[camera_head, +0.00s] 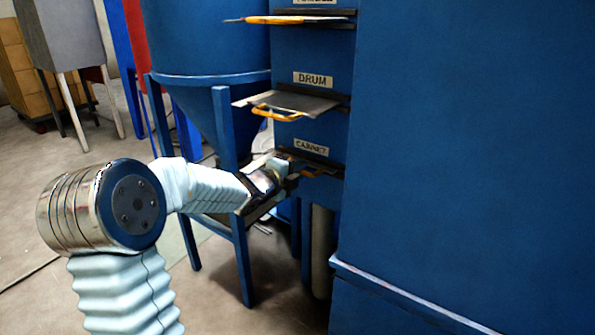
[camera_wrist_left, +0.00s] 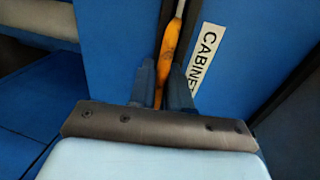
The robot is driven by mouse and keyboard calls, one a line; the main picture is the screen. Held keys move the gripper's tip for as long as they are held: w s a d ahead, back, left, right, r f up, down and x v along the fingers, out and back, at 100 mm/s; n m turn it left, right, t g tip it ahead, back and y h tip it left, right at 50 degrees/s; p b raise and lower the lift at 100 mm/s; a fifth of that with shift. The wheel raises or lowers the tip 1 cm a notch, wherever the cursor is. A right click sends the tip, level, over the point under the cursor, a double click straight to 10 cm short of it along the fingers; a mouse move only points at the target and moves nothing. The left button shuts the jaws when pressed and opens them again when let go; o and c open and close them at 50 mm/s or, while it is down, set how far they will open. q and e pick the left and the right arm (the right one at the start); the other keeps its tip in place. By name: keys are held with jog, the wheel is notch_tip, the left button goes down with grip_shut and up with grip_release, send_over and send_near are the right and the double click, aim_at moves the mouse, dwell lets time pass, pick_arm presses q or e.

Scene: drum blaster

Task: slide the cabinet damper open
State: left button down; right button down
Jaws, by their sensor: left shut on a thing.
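The cabinet damper (camera_head: 318,168) sits in a slot below the CABINET label (camera_head: 311,147) on the blue cabinet, lowest of the three dampers. My left gripper (camera_head: 286,168) reaches it from the left and hides much of its plate and handle. In the left wrist view the orange handle (camera_wrist_left: 169,52) of the damper runs between the two fingers of my left gripper (camera_wrist_left: 163,82), which are shut on it. The CABINET label also shows beside it in the left wrist view (camera_wrist_left: 206,56). My right gripper is in neither view.
The drum damper (camera_head: 290,103), with a yellow handle, sticks out to the left just above. Another damper (camera_head: 285,20) sticks out higher up. A blue hopper (camera_head: 212,70) on legs stands left of the slots. A large blue panel (camera_head: 465,150) fills the right side.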

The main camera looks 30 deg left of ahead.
pick_arm(q)
jog(key=f+b+v, duration=0.2)
jog(key=v, duration=0.8)
jog(key=shift+s, duration=0.25)
jog(key=shift+a+f, duration=0.1)
jog(key=c, duration=1.3)
grip_release()
jog(key=shift+s, duration=0.1)
jog(key=shift+c, duration=0.2)
jog(key=shift+s, duration=0.1)
jog(key=p+v, duration=0.2)
jog(key=v, duration=1.1)
jog(key=shift+s+r+p, duration=0.2)
jog(key=shift+s+p, duration=0.1)
jog(key=shift+p, duration=0.05)
